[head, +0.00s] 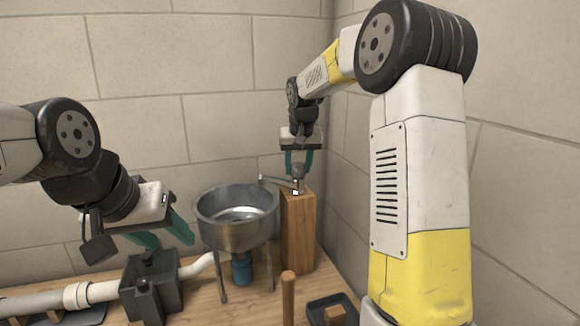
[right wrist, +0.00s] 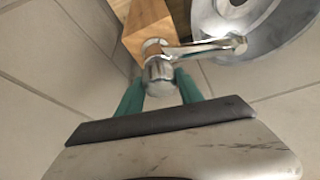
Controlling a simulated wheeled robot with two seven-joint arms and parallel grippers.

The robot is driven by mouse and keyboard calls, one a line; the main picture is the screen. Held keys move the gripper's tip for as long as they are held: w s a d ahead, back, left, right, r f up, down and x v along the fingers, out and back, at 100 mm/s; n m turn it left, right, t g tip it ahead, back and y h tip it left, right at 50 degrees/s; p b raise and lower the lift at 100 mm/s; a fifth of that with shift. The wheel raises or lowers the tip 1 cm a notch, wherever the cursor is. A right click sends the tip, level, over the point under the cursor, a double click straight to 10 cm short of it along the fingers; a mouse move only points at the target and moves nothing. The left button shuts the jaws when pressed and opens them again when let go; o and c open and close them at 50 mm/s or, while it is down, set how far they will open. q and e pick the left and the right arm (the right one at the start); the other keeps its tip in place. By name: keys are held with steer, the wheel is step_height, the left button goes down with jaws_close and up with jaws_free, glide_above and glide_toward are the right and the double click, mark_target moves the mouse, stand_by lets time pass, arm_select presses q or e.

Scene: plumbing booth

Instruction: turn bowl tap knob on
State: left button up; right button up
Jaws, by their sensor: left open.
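The bowl tap (head: 285,182) is a chrome tap on top of a wooden post, its spout reaching left over the metal bowl (head: 238,222). In the right wrist view the tap knob (right wrist: 158,72) is a round chrome part at the spout's base. My right gripper (head: 297,166) points down over the knob, with one teal finger on each side of it. In the right wrist view the fingers (right wrist: 160,92) flank the chrome body; whether they press on it I cannot tell. My left gripper (head: 166,236) is open and empty, left of the bowl above a dark grey box.
The wooden post (head: 298,230) stands close to the right wall. The dark box (head: 152,288) joins a white pipe (head: 75,296). A wooden handle (head: 288,298) stands upright in front, beside a black tray (head: 333,305). Tiled walls close the back and right.

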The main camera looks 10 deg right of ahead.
steer(key=shift+d+n, duration=0.1)
steer(key=shift+n, duration=0.3)
steer(key=shift+c, duration=0.4)
steer(key=shift+n+y, duration=0.6)
steer(key=shift+n, duration=0.4)
steer(key=n+y, duration=0.1)
steer(key=n, duration=0.2)
steer(key=shift+n+g, duration=0.3)
steer(key=shift+n, duration=0.1)
steer(key=n+g+y, duration=0.1)
steer(key=n, duration=0.2)
steer(key=n+y, duration=0.1)
steer(key=n, duration=0.2)
steer(key=shift+g, duration=0.4)
steer(key=shift+n, duration=0.4)
steer(key=o, duration=1.4)
